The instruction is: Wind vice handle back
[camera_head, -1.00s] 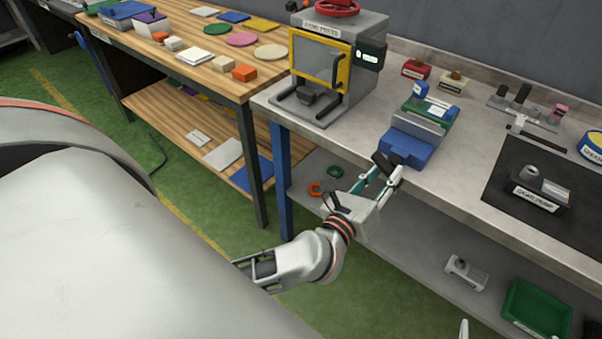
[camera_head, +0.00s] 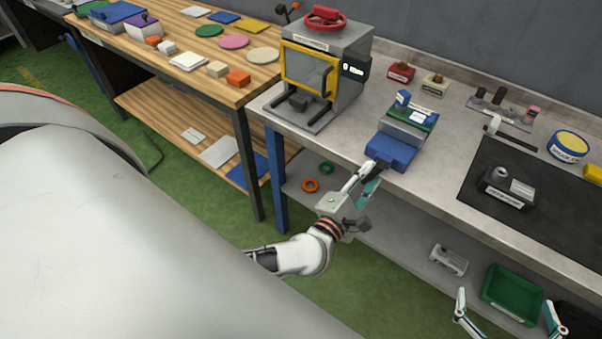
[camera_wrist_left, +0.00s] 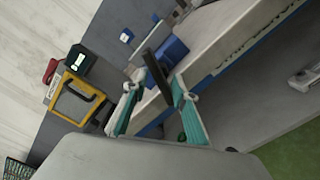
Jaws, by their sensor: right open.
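The vice stands at the front of the grey bench, with a blue front block (camera_head: 391,152) and a grey plate behind it. A dark vice handle bar (camera_wrist_left: 156,72) is at its front and shows in the left wrist view. My left gripper (camera_head: 369,178) is at the handle, just in front of the blue block. Its two fingers stand apart with the bar between them; I cannot tell whether they touch it. My right gripper (camera_head: 508,318) is open and empty at the bottom right, its fingers wide apart, away from the vice.
A press with a yellow-framed window (camera_head: 310,68) stands left of the vice. A black mat (camera_head: 540,200) with a grey labelled block (camera_head: 506,188) lies to the right. A green bin (camera_head: 512,293) is on the lower shelf. The bench edge runs beneath my left gripper.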

